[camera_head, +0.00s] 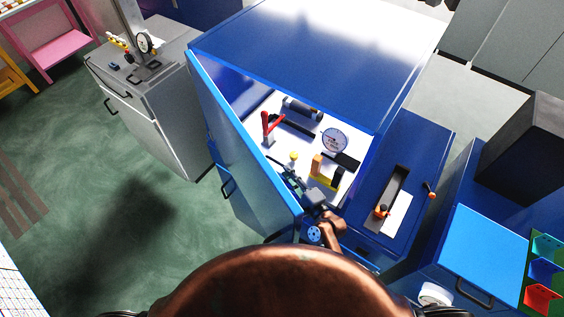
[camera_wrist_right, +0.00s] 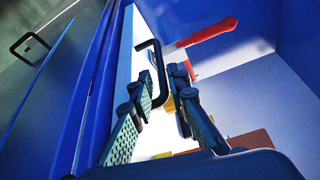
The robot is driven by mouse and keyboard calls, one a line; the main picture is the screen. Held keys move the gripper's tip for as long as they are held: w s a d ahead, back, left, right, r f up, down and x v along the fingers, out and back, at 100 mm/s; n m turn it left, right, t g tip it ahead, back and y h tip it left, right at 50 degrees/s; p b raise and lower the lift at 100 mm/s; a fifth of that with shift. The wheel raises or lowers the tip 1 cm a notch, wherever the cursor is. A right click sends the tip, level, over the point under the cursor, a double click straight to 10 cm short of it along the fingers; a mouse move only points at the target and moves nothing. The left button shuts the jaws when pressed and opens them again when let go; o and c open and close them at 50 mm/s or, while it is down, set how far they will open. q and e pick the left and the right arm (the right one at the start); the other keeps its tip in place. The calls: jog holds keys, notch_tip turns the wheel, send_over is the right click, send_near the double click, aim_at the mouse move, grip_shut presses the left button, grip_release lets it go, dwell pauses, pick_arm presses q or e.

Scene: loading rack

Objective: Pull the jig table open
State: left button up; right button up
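The jig table is a white surface (camera_head: 258,112) bearing jigs and tools, framed by the blue cabinet (camera_head: 320,50) and a long blue front panel (camera_head: 228,120). My right gripper (camera_head: 279,168) reaches in beside that panel, near the white surface. In the right wrist view its two ribbed fingers (camera_wrist_right: 163,82) are apart, and a black bar handle (camera_wrist_right: 158,60) shows between their tips. I cannot tell whether either finger touches it. A red lever (camera_head: 267,122) stands on the white surface; a red lever also shows in the right wrist view (camera_wrist_right: 207,32). My left gripper is out of view.
A round dial (camera_head: 334,141) and several small tools lie on the white surface. A blue cabinet with an orange-handled tray (camera_head: 398,185) stands to the right. A grey cabinet (camera_head: 150,105) stands left. Green floor (camera_head: 110,205) lies open at left.

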aim_at(281, 164)
jog(key=x, duration=0.4)
jog(key=shift+a+r+p, duration=0.1)
jog(key=shift+a+p, duration=0.05)
jog(key=shift+p, duration=0.2)
jog(key=shift+w+a, duration=0.15)
jog(key=shift+w, duration=0.25)
jog(key=shift+w+a, duration=0.1)
jog(key=shift+w, duration=0.05)
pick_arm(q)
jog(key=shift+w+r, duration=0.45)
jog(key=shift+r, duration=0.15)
pick_arm(e)
grip_shut()
